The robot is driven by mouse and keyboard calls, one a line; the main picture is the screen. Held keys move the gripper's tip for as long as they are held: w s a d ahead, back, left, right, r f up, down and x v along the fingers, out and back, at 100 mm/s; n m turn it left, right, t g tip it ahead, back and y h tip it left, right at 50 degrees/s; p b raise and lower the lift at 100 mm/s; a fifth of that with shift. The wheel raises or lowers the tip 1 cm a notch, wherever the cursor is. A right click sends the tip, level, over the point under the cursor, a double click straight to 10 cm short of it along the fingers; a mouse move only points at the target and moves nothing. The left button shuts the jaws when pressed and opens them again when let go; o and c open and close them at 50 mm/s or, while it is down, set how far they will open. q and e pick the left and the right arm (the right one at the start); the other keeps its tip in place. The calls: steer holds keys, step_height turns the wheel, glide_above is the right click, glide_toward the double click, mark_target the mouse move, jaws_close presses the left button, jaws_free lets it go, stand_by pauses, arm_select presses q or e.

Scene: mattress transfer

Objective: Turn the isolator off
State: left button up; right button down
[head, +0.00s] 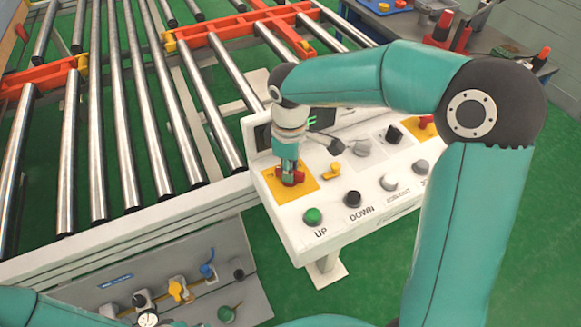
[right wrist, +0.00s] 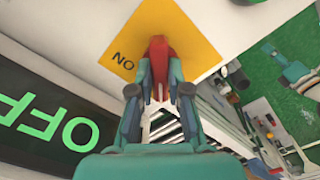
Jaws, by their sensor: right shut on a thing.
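The isolator is a red rotary handle (head: 292,174) on a yellow square plate (head: 272,190) at the left end of the white control panel. My right gripper (head: 290,165) comes down on it from above and is shut on the red handle. In the right wrist view the red handle (right wrist: 158,58) is between the two fingers (right wrist: 160,92), in front of the yellow plate (right wrist: 185,40) marked "ON". A black display with green "OFF" lettering (right wrist: 45,120) shows beside it. My left gripper cannot be made out; only part of my left arm shows at the lower left of the head view.
The panel (head: 300,222) also carries a green UP button (head: 313,216), a black DOWN button (head: 352,198), a small yellow switch (head: 331,170) and several other knobs. A roller conveyor (head: 120,130) fills the left. A lower box (head: 200,290) holds plugs. A workbench stands behind.

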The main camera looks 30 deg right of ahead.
steer(key=c, duration=1.1)
jaws_free()
step_height(320, 180, up, 12)
steer(key=shift+d+f, duration=0.1)
